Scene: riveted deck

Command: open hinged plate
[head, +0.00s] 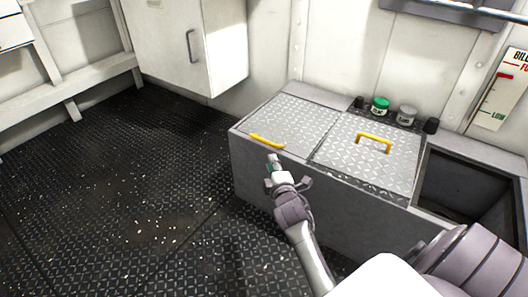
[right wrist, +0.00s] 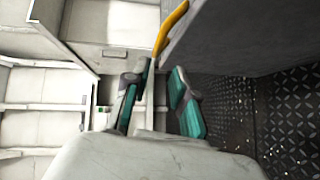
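Two tread-patterned metal plates lie flat on the grey box: a left plate (head: 290,118) and a right plate (head: 365,160). The left plate has a yellow handle (head: 267,142) along its front edge; the right plate has a raised yellow handle (head: 374,140). I cannot tell which one the task means. My right gripper (head: 274,162) is in front of the box, just below the left handle in the head view. In the right wrist view its teal-padded fingers (right wrist: 162,85) are apart and empty, with a yellow handle (right wrist: 170,28) beyond the tips. My left gripper is not in view.
An open, empty-looking compartment (head: 465,185) is at the box's right end. A green-lidded jar (head: 380,104) and a grey-lidded jar (head: 407,114) stand behind the plates. A white cabinet (head: 222,45) hangs at the back. The dark floor (head: 110,190) at left is clear.

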